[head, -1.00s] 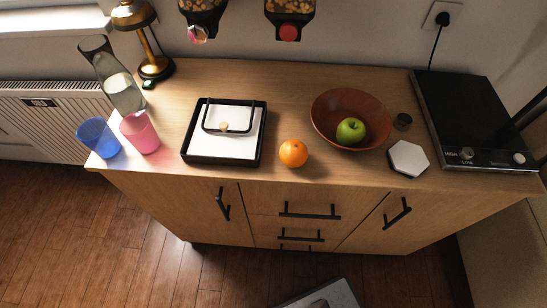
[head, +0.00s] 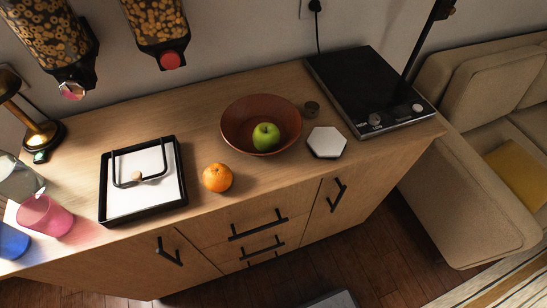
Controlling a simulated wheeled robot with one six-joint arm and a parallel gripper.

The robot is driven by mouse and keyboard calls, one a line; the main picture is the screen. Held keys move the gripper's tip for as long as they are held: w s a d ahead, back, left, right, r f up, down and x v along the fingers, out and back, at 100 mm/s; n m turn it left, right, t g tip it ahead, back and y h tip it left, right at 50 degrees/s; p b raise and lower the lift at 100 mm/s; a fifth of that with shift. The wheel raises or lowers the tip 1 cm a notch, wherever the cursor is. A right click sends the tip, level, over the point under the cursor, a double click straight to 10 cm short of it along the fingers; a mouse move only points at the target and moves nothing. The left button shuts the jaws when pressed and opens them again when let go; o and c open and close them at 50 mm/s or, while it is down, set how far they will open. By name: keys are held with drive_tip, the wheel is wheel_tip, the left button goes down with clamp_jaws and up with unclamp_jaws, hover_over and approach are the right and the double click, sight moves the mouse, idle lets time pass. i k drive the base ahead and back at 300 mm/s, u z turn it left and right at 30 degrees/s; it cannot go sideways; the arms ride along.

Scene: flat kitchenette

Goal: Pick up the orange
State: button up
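The orange (head: 217,178) sits on the wooden counter (head: 232,196) close to its front edge. It is between the black napkin tray (head: 104,190) on its left and the brown bowl (head: 235,128) behind it to the right. The orange is fully visible and apart from both. My gripper does not show in the head view.
The bowl holds a green apple (head: 266,136). A pink cup (head: 45,216) and blue cup (head: 10,241) stand left. Dispensers (head: 160,30) hang above.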

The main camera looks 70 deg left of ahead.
sight(218, 177)
drive_tip(key=z, duration=0.7)
drive_tip(key=i, duration=0.7)
drive_tip(key=u, duration=4.5)
drive_tip(key=i, duration=0.5)
drive_tip(key=z, duration=0.6)
